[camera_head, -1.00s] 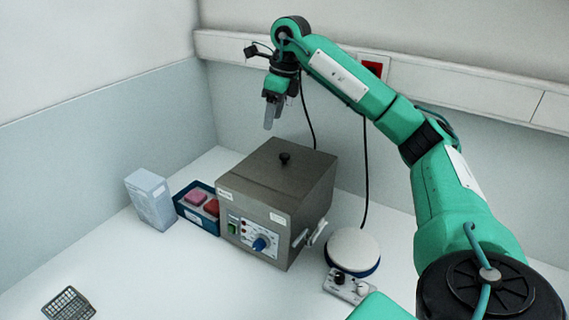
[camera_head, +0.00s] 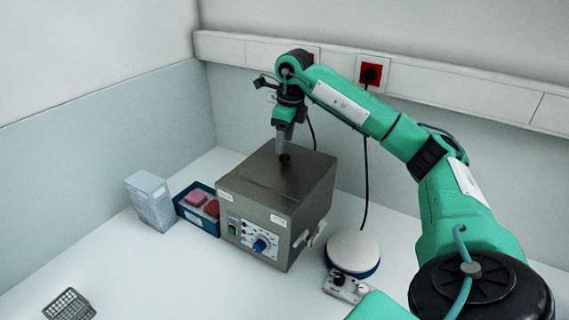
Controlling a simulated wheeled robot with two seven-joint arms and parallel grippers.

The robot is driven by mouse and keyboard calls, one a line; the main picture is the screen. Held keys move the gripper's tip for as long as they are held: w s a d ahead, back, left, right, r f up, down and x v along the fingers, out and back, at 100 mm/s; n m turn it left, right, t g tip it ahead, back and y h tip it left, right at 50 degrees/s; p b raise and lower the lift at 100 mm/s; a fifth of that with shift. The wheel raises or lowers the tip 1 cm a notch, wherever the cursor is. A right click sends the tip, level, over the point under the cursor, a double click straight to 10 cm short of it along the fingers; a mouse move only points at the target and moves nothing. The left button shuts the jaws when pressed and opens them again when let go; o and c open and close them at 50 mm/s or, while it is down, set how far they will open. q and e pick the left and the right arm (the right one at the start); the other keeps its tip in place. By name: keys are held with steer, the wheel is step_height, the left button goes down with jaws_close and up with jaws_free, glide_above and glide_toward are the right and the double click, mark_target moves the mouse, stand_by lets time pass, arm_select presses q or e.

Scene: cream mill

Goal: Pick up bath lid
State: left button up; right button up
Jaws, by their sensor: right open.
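The bath lid (camera_head: 308,173) is the flat dark grey top of a boxy metal water bath (camera_head: 262,220) in the middle of the bench. Its small black knob (camera_head: 285,159) stands at the lid's centre. My right gripper (camera_head: 282,150) points down from above with its fingertips right at the knob. The fingers overlap the knob's upper part in the picture, so I cannot tell whether they touch it. The lid lies flat on the bath. My left gripper is not in view.
A blue tray (camera_head: 183,212) with pink and red blocks and a pale box (camera_head: 150,200) stand left of the bath. A round-topped white device (camera_head: 353,250) stands to its right.

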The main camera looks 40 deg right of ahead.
step_height(320, 180, down, 4)
steer(key=shift+s+d+r+p, duration=0.1)
steer(key=shift+d+p, duration=0.05)
steer(key=shift+p, duration=0.85)
steer(key=shift+f, duration=0.6)
steer(key=c, duration=1)
steer(key=shift+r, duration=0.15)
step_height(320, 180, up, 11)
steer(key=b, duration=0.3)
step_height(320, 180, up, 9)
steer(key=p, duration=0.2)
glide_above(285, 156)
steer(key=r+p, duration=0.1)
steer(key=p, duration=0.1)
steer(key=shift+s+r+p, duration=0.1)
steer(key=shift+r+p, duration=0.25)
steer(key=shift+r, duration=0.05)
